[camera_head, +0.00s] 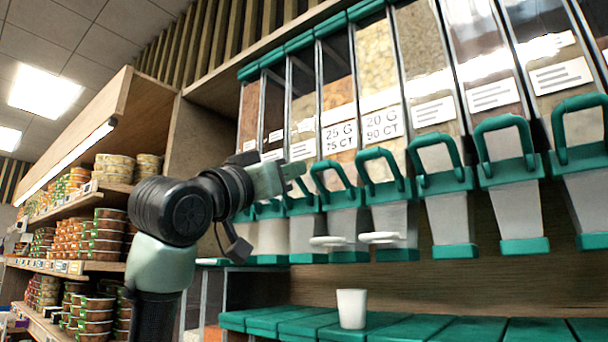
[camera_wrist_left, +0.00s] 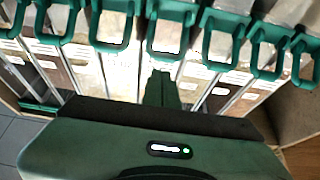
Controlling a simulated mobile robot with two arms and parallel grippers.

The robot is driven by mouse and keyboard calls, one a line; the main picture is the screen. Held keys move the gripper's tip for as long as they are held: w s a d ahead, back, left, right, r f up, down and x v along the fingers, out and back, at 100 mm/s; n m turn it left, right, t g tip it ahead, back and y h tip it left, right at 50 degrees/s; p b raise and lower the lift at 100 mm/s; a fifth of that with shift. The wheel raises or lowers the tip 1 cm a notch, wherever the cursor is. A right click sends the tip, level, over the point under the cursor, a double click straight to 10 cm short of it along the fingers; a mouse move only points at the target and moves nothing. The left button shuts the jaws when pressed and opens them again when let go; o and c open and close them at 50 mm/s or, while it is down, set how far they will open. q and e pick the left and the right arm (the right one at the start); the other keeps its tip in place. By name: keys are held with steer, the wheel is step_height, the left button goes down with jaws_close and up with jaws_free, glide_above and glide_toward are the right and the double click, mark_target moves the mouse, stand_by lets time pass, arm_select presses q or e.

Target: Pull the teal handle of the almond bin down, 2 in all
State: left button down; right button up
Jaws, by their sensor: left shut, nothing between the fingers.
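A row of clear dispenser bins with teal loop handles hangs on the wall in the head view. Two carry price cards, "25 G 75 CT" (camera_head: 339,130) and "20 G 90 CT" (camera_head: 382,123); I cannot tell from lettering which holds almonds. Their handles are a teal handle (camera_head: 331,176) and another teal handle (camera_head: 379,170). My left gripper (camera_head: 300,169) is shut and empty, just left of and level with the first of these. In the left wrist view the gripper (camera_wrist_left: 161,88) points toward a central teal handle (camera_wrist_left: 170,32), apparently apart from it.
A white cup (camera_head: 351,308) stands on the teal ledge (camera_head: 440,329) below the bins. White discs (camera_head: 379,238) jut out under two bins. Shelves of stacked tubs (camera_head: 107,228) stand at the left. The space between bins and ledge is open.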

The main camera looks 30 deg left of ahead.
arm_select(q)
steer(key=b+v, duration=0.1)
steer(key=v, duration=0.3)
steer(key=shift+s, duration=0.15)
stand_by(0.4)
steer(key=shift+f, duration=0.1)
stand_by(0.7)
